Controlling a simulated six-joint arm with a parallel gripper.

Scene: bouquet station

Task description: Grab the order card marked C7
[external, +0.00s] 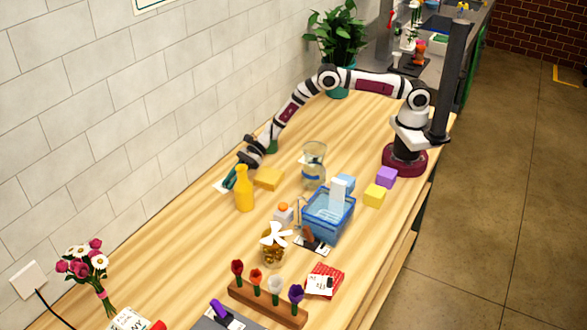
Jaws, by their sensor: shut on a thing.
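My gripper (231,178) is at the far left side of the table, close to the tiled wall, pointing down behind the yellow bottle. Its dark teal fingers are shut on a small pale card (219,186), which shows at their left side at table level. The writing on this card is too small to read, so I cannot tell whether it is marked C7. Part of the card is hidden by the fingers. I cannot tell whether the card is still touching the table.
The yellow bottle (244,190) and an orange-yellow block (267,178) stand close to my gripper. A glass jar (314,170), a blue bin (345,222) and several coloured blocks are to the right. A flower rack (262,304) is in front. The table between bottle and bouquet (82,268) is clear.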

